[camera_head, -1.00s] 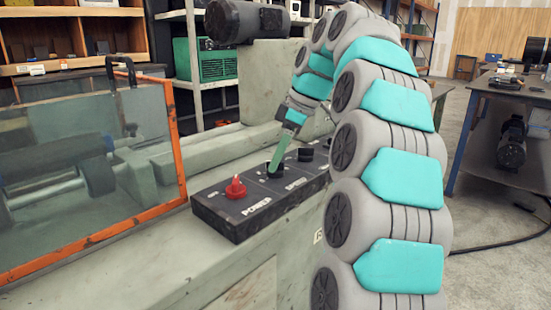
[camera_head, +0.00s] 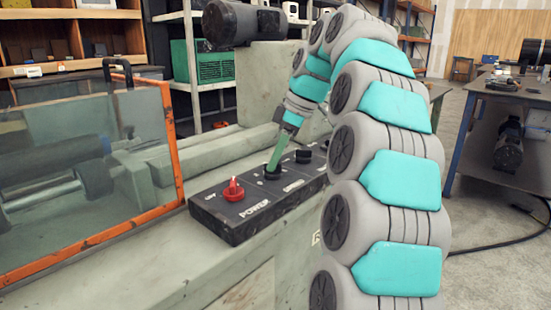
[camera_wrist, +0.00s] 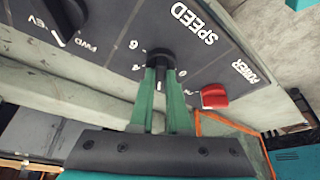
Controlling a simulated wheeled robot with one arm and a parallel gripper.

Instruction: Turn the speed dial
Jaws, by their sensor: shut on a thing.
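The black speed dial (camera_wrist: 158,57) sits on the dark control panel between the power knob and another black knob. In the wrist view my gripper (camera_wrist: 158,80) has its two green fingers on either side of the dial, closed on it. A light pointer mark shows between the fingers, and a 6 is printed beside the dial. In the head view my gripper (camera_head: 272,169) reaches down at a slant onto the speed dial (camera_head: 271,174), whose upper part is hidden by the fingers.
The red power knob (camera_head: 233,189) stands close by on the panel (camera_head: 238,220). Another black knob (camera_head: 304,156) is on the other side. An orange-framed clear guard (camera_head: 172,140) stands left of the panel. A dark motor (camera_head: 240,22) is above and behind.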

